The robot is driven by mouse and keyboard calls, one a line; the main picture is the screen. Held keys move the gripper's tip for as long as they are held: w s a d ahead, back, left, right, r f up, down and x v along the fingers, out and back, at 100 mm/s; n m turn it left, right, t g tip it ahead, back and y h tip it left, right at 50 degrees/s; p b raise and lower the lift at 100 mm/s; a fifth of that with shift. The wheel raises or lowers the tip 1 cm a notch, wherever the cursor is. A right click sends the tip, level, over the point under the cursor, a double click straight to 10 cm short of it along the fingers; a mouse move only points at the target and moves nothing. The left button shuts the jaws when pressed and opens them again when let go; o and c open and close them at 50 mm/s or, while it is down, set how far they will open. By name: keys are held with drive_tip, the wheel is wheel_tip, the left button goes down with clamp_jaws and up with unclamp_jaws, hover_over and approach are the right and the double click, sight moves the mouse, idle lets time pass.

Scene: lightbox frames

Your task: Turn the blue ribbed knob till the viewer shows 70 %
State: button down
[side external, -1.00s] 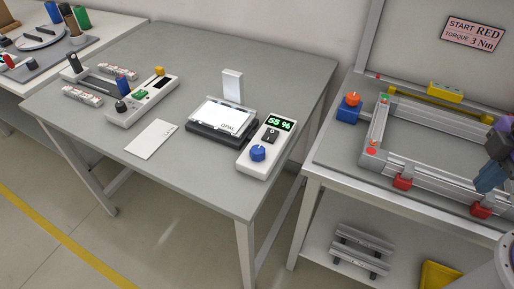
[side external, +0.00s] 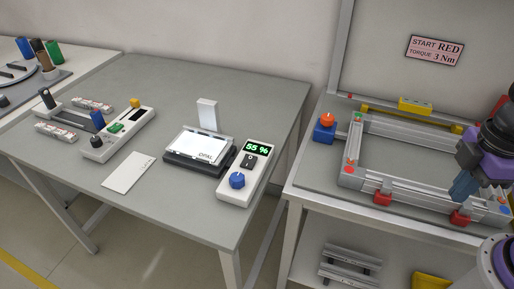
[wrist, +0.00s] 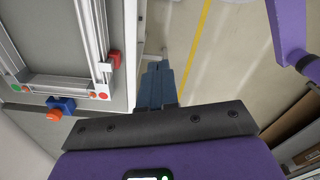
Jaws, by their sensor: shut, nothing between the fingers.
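The blue ribbed knob (side external: 237,180) sits at the near end of a white control box on the grey table. The green-lit viewer display (side external: 257,148) on the same box reads 55 %, with a black switch (side external: 248,161) between them. The box stands right of a lit panel marked OPAL (side external: 202,147). My gripper (side external: 464,186) is at the right, over the frame bench and well away from the knob. In the wrist view my gripper's blue fingers (wrist: 157,82) are together and empty, above the bench edge and floor.
An aluminium frame (side external: 352,150) with red clamps lies on the right bench, beside an orange knob on a blue block (side external: 326,128). Another white control box (side external: 117,133) and a white card (side external: 129,172) lie left. A gap separates the tables.

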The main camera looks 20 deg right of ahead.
drive_tip(key=c, duration=1.1)
unclamp_jaws()
drive_tip(key=shift+w+a, duration=0.15)
drive_tip(key=shift+a, duration=0.05)
drive_tip(key=shift+c, duration=0.2)
drive_tip(key=o, duration=0.5)
drive_tip(key=shift+w+a+r, duration=0.3)
drive_tip(key=shift+w+a, duration=0.2)
drive_tip(key=shift+a, duration=0.05)
drive_tip(key=shift+o, duration=0.2)
drive_tip(key=r+n, duration=0.2)
drive_tip(key=n, duration=0.1)
hover_over(237, 176)
drive_tip(key=shift+g, duration=0.3)
wheel_tip(237, 176, down, 18)
drive_tip(key=shift+r, duration=0.25)
drive_tip(key=c, duration=1.1)
